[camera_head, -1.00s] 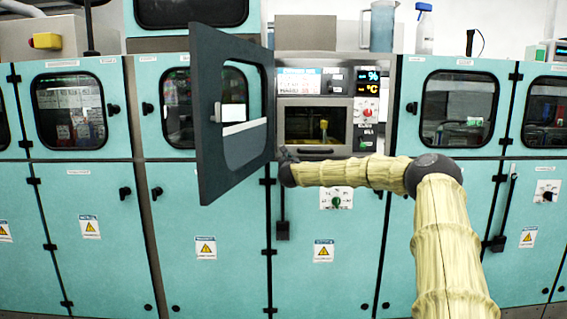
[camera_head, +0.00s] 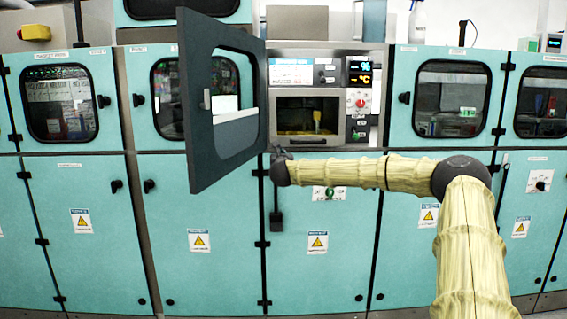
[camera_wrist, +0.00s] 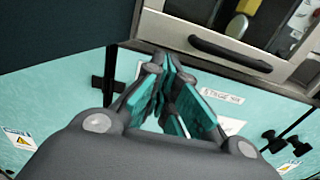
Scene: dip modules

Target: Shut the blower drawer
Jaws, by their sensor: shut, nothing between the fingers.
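The blower drawer (camera_head: 275,118), a metal front with a window and a dark bar handle (camera_head: 308,142), sits in the cabinet bay below a control panel. Its handle (camera_wrist: 230,52) also shows at the top right of the wrist view. I cannot tell how far the drawer stands out. My gripper (camera_head: 277,152) is near the drawer's lower left corner. In the wrist view my gripper (camera_wrist: 163,66) has its fingers together with nothing between them, below and left of the handle. I see no clear contact with the drawer.
A dark hinged door (camera_head: 188,120) with a window stands open just left of the drawer and sticks out toward me. A control panel with a display (camera_head: 366,72) and red knob is at the right. Closed teal cabinets (camera_head: 80,200) fill the rest.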

